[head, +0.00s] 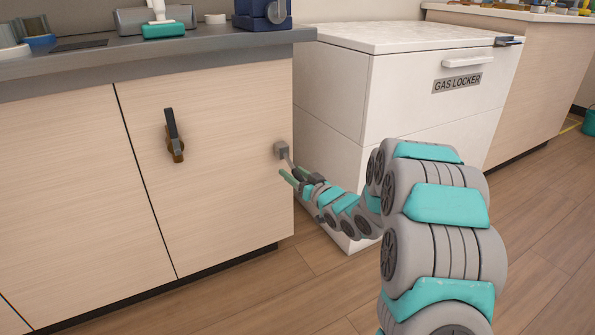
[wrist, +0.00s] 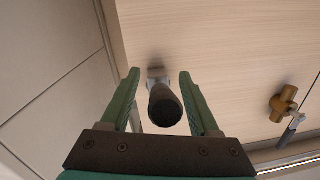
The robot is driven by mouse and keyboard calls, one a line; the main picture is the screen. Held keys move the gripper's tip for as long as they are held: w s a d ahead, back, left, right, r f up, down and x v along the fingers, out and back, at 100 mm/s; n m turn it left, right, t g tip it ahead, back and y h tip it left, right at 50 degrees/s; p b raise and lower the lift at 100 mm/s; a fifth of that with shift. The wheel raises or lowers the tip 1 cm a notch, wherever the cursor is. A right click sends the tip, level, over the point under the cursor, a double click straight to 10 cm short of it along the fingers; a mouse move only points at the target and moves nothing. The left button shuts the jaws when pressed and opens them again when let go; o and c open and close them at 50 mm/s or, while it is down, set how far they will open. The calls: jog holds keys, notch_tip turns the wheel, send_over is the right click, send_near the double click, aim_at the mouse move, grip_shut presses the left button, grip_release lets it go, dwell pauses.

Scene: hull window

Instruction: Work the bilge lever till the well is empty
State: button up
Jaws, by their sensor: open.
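The bilge lever is a dark round-ended handle (wrist: 165,107) on a small grey bracket (wrist: 157,74), fixed to the wooden cabinet front. In the head view the bracket (head: 281,149) sits near the cabinet's right edge, and the handle slants down from it, partly hidden by my gripper. My gripper (wrist: 159,76) is open, with one green finger on each side of the handle. I cannot tell whether either finger touches it. In the head view my gripper (head: 291,177) is just below the bracket. I cannot make out a well or its level in either view.
A brass valve with a dark handle (head: 172,135) is on the same cabinet front to the left; it also shows in the wrist view (wrist: 284,104). A white gas locker (head: 420,95) stands close to the right. A grey worktop (head: 80,65) overhangs above. Wooden floor (head: 545,225) is clear at right.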

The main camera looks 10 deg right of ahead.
jog(key=shift+p+v, duration=0.4)
jog(key=shift+v, duration=3)
jog(key=shift+s, duration=0.1)
